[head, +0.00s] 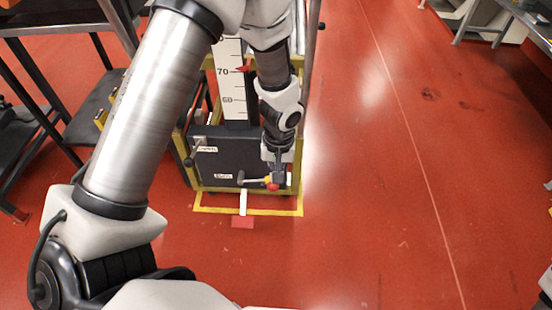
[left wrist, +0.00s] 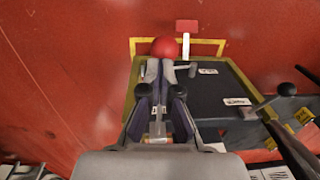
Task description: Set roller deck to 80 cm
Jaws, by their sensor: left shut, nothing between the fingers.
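The lift unit is a dark box (head: 215,160) in a yellow frame. A red pointer (head: 243,69) sits at about the 70 mark. A crank with a red knob (head: 272,186) is on the box front; the red knob (left wrist: 165,48) also shows in the left wrist view. My left gripper (head: 275,176) is shut and empty at the knob, its fingertips (left wrist: 160,66) just short of or touching it; I cannot tell which. The deck top is hidden by my arm.
A dark lever with a black ball (left wrist: 287,89) stands at the box side. A dark rack (head: 85,110) is at left. The red floor at right is open.

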